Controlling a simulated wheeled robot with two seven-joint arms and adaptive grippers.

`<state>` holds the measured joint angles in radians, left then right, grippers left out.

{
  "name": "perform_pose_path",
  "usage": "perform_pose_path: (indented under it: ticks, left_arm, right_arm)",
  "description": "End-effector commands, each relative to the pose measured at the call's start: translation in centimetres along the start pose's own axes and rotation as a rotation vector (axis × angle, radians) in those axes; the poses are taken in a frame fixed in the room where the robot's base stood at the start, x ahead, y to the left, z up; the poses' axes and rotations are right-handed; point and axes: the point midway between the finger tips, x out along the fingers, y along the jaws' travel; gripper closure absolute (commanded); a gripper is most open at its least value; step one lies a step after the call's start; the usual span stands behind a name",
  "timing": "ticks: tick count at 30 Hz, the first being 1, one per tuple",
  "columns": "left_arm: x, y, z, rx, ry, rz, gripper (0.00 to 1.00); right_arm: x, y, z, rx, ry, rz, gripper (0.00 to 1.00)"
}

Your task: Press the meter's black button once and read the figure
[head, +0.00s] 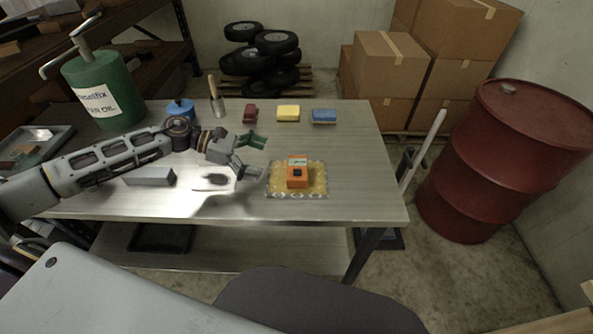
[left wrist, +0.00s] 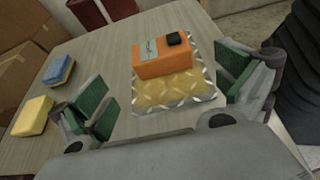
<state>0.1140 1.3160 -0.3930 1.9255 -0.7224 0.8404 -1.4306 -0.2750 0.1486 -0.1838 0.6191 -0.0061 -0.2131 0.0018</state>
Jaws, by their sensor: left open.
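The orange meter (head: 297,173) stands on a yellow patterned mat (head: 318,190) with a grey border, on the right part of the metal table. Its black button (head: 297,172) faces up, and a pale display shows behind it, too small to read. In the left wrist view the meter (left wrist: 160,60) and its black button (left wrist: 174,38) lie between and beyond the fingers. My left gripper (head: 256,157) is open and empty, to the left of the meter and apart from it. Its green finger pads also show in the left wrist view (left wrist: 165,90). My right gripper is not in view.
Red (head: 250,113), yellow (head: 288,113) and blue (head: 324,116) blocks lie along the table's back. A green canister (head: 103,95), a blue item (head: 180,107) and a grey bar (head: 149,177) are on the left. A red drum (head: 485,160) stands right of the table. The table's right end is clear.

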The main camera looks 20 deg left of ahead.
Motion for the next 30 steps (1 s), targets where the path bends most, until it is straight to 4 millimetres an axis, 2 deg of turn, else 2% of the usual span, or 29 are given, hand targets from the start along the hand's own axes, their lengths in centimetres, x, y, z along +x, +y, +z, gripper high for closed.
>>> perform_pose_path:
  ticks: [2,9,22,23,30]
  left_arm:
    - [0.0,0.0,0.0,0.000,0.000,0.000,0.12]
    - [0.0,0.0,0.0,0.000,0.000,0.000,0.42]
    - [0.0,0.0,0.0,0.000,0.000,0.000,0.98]
    - [0.0,0.0,0.0,0.000,0.000,0.000,1.00]
    - [0.0,0.0,0.0,0.000,0.000,0.000,1.00]
  right_arm:
    - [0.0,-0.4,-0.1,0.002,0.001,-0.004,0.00]
    - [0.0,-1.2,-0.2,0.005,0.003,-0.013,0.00]
    - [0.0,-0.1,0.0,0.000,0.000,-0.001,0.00]
    - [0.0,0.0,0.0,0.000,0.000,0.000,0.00]
    - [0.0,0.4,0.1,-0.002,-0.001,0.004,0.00]
